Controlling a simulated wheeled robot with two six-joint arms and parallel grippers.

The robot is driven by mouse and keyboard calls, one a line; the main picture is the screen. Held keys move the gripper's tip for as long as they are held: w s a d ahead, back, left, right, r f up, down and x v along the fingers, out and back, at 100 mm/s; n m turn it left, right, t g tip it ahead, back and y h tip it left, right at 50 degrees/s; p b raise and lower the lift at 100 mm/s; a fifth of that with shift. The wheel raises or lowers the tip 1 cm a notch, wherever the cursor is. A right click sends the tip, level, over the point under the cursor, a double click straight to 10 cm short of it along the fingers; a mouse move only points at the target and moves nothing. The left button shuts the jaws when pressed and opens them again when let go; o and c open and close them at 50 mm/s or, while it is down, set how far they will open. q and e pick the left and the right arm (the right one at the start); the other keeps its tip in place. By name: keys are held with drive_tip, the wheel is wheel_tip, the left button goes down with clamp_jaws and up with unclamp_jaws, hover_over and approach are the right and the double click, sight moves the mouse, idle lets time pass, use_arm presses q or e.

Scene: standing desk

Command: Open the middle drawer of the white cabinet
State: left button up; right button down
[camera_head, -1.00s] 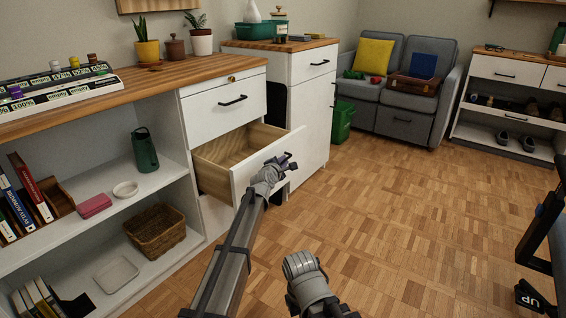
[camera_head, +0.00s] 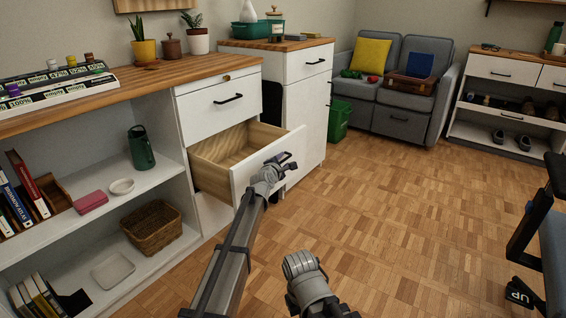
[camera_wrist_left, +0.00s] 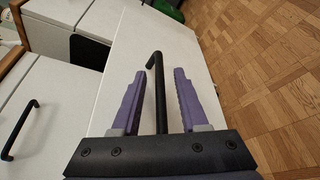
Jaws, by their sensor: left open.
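The white cabinet (camera_head: 212,127) stands at centre left under a wooden top. Its middle drawer (camera_head: 238,182) is pulled well out, and its empty-looking wooden inside shows. My left gripper (camera_head: 284,160) is at the drawer's front panel. In the left wrist view the black bar handle (camera_wrist_left: 159,95) lies between the two purple fingers of my left gripper (camera_wrist_left: 162,75). The fingers are open, with a gap on each side of the handle. The upper drawer (camera_head: 222,105) is shut.
Open shelves to the left hold a green jug (camera_head: 141,148), a wicker basket (camera_head: 152,228) and books. A second white cabinet (camera_head: 307,115) stands behind the open drawer. The parquet floor (camera_head: 400,220) is clear at centre right.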

use_arm(q)
drive_tip(key=p+v, duration=0.1)
drive_tip(key=v, duration=0.6)
drive_tip(key=shift+s+p, duration=0.3)
drive_tip(key=shift+s, duration=0.05)
drive_tip(key=shift+a+r, duration=0.1)
